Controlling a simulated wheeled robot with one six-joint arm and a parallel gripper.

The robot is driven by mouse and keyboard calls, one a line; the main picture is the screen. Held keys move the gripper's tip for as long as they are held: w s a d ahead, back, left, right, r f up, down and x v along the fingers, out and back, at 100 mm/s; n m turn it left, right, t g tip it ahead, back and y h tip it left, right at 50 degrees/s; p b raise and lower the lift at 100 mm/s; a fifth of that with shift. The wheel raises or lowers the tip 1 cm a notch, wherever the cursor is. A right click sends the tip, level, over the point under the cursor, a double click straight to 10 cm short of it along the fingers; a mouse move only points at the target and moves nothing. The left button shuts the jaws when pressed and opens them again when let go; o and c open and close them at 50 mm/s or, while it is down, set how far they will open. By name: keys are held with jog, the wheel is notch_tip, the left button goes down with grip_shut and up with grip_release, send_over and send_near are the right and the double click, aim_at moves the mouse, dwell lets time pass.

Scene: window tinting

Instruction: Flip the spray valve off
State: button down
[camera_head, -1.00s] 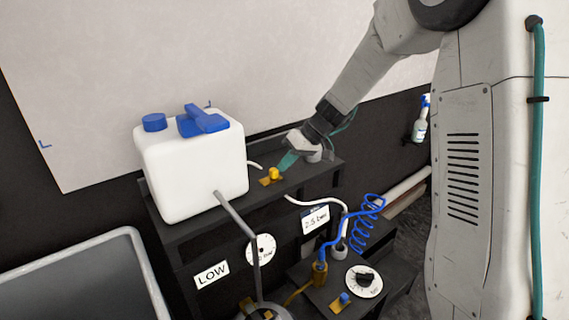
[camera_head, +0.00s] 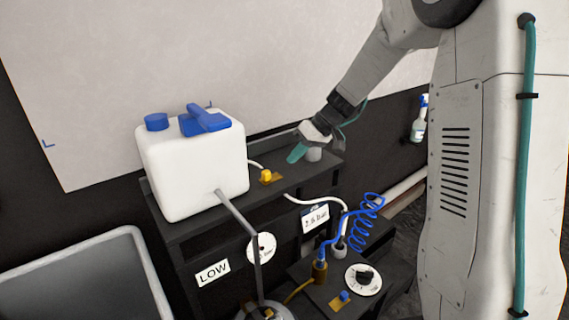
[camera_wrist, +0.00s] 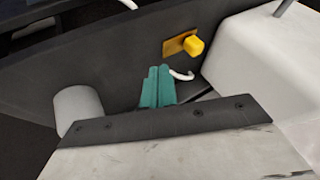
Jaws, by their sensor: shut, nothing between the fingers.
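A yellow valve knob (camera_head: 266,176) sits on a small brass plate on the dark shelf, just right of the white tank. In the head view it leans to the left end of its plate. In the wrist view the yellow knob (camera_wrist: 193,46) stands off its plate beyond my fingers and to the right, untouched. My gripper (camera_head: 294,156) has teal fingers and is above the shelf, right of the knob and apart from it. In the wrist view its teal fingers (camera_wrist: 158,74) are together with nothing between them.
The white tank (camera_head: 195,170) with blue cap and handle stands on the shelf (camera_head: 225,222). A grey cylinder (camera_wrist: 78,108) is beside my gripper. Lower down are a blue coiled hose (camera_head: 362,232), a dial (camera_head: 364,280), a blue switch (camera_head: 345,297) and a display (camera_head: 315,218).

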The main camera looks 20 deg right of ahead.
jog(key=v, duration=0.7)
jog(key=shift+r, duration=0.3)
jog(key=shift+a, duration=0.1)
jog(key=s+a+r+m+g+h, duration=0.1)
jog(key=s+a+m+h, duration=0.1)
jog(key=s, duration=1.5)
jog(key=s+a+r+m+h, duration=0.1)
jog(key=s+a+h, duration=0.3)
jog(key=s, duration=1.4)
jog(key=shift+a+r+m+g+h, duration=0.25)
jog(key=shift+a+m+g+h, duration=0.2)
jog(key=shift+a, duration=0.65)
